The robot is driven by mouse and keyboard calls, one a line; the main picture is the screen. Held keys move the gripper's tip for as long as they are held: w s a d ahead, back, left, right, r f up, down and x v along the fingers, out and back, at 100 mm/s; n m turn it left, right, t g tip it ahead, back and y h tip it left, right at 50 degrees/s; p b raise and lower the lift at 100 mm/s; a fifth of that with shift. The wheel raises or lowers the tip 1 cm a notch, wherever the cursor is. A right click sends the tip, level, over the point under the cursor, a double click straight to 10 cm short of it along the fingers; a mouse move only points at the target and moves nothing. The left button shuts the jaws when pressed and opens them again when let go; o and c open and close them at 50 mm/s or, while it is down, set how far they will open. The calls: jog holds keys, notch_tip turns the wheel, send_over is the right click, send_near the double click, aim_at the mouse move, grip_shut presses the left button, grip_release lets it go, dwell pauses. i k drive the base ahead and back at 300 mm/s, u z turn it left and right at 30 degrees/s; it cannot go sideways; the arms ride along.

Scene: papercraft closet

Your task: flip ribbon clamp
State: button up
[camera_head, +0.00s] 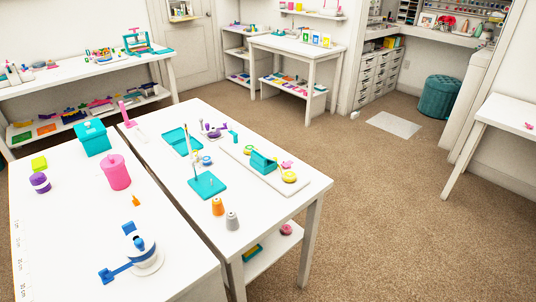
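No part is clearly recognisable as the ribbon clamp. A teal block-like device (263,162) sits on a pale board (236,150) on the right-hand table, with a yellow roll (289,177) at its right end. A blue lever-like device (130,264) stands around a round white base (152,261) at the front of the left-hand table; I cannot tell what it is. A pink upright piece (124,114) stands at the far left of the right-hand table. My gripper is not in view.
Two white tables stand side by side with a narrow gap. A pink canister (116,172), teal box (91,137), teal stand with a rod (207,185), orange spool (217,206) and grey spool (232,221) stand on them. Carpet (400,220) at right is open; a teal pouf (439,96) stands beyond.

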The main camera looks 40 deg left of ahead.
aim_at(286, 164)
jog(key=z, duration=0.6)
jog(key=k, duration=0.15)
jog(key=u, duration=2.05)
jog(key=k, duration=0.95)
jog(key=z, duration=0.15)
jog(key=i, duration=0.95)
